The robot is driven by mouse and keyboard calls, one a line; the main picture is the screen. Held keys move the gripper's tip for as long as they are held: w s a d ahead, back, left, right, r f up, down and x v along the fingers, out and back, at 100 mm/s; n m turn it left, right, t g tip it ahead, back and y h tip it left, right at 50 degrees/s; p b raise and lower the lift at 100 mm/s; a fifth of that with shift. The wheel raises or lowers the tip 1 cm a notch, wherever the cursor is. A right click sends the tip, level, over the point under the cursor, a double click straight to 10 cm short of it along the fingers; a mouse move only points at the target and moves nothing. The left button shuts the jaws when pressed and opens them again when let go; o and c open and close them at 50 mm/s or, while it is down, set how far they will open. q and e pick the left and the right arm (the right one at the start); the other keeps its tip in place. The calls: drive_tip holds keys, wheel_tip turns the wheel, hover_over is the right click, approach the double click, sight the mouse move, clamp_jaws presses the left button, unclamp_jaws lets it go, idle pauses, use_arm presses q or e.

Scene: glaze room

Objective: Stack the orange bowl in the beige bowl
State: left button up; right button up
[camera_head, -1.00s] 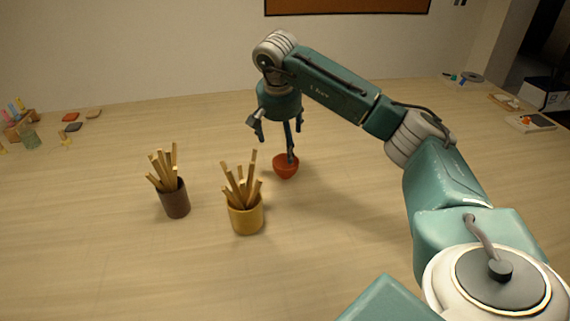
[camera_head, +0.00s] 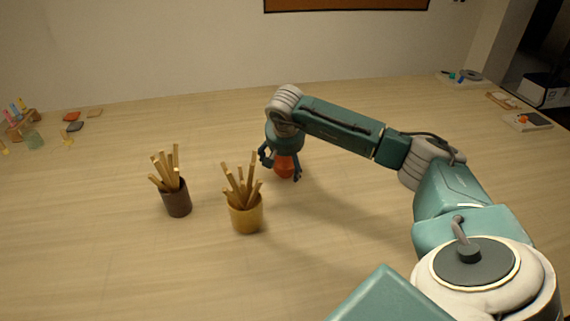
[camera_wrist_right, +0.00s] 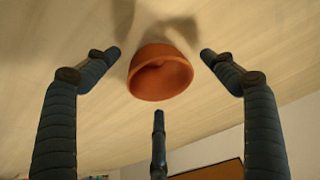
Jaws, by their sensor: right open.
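The orange bowl (camera_head: 284,167) sits on the table behind the stick-filled cups, partly hidden by my right gripper. It also shows in the right wrist view (camera_wrist_right: 160,72), between the dark fingers. My right gripper (camera_head: 281,173) points down over the bowl, its fingers open and spread around it. In the right wrist view (camera_wrist_right: 160,58) gaps show between the fingertips and the bowl. I see no beige bowl in either view. My left gripper is not in view.
A dark brown cup (camera_head: 176,201) and a tan cup (camera_head: 246,217), both holding sticks, stand to the left and in front of the bowl. Small tiles and bottles are at the far left, trays (camera_head: 527,121) at the far right. The left middle of the table is clear.

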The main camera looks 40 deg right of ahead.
drive_tip(key=shift+w+d+f, duration=0.2)
drive_tip(key=shift+w+f, duration=0.1)
drive_tip(key=shift+f, duration=0.35)
drive_tip(key=shift+r, duration=0.1)
drive_tip(key=c, duration=1.5)
drive_tip(key=shift+o, duration=0.2)
